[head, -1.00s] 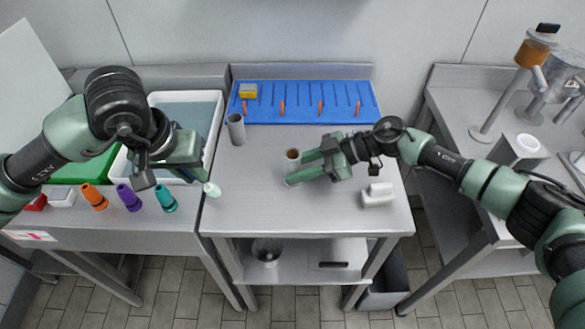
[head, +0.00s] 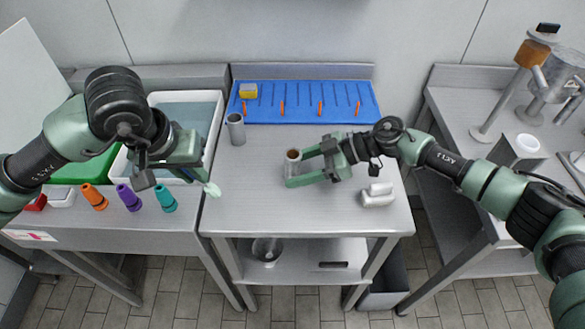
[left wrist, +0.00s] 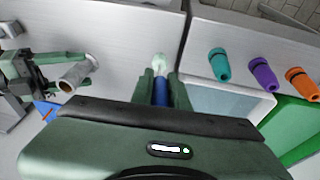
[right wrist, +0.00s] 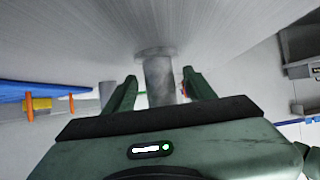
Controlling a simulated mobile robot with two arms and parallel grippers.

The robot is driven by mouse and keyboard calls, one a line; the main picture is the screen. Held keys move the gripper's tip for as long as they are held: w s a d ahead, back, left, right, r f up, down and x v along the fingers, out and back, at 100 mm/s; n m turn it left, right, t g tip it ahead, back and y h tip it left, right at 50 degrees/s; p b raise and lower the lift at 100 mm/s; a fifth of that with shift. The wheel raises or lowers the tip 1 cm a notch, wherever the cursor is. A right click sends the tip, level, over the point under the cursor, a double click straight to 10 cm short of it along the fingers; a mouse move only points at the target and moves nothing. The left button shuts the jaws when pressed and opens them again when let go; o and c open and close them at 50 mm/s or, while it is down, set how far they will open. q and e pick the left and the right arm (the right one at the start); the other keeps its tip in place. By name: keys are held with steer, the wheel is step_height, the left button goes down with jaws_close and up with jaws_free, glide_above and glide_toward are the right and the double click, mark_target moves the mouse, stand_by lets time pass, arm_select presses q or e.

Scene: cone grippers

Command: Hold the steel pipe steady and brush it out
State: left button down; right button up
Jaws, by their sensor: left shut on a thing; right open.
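A short upright steel pipe (head: 293,165) with a brown inside stands on the middle table. My right gripper (head: 288,167) is open, with its fingers on either side of this pipe. The right wrist view shows the pipe (right wrist: 159,80) between the spread fingers, with a wider rim at its foot; a gap shows on each side. My left gripper (left wrist: 162,85) is shut on a brush with a blue handle (left wrist: 161,92) and a pale green-white head (left wrist: 159,62). In the head view the brush head (head: 212,189) hangs over the left edge of the middle table, apart from the pipe.
A second grey cylinder (head: 236,129) stands near the blue pegboard (head: 300,115), which has a yellow block (head: 248,90) on it. Orange, purple and teal cones (head: 166,199) stand at left beside a water basin (head: 216,150).

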stand_by(0.4)
steer(key=shift+v, duration=0.85)
steer(key=shift+a+f, duration=0.1)
steer(key=shift+a, duration=0.15)
stand_by(0.3)
steer(key=shift+a+f, duration=0.3)
steer(key=shift+a, duration=0.2)
jaws_close()
stand_by(1.0)
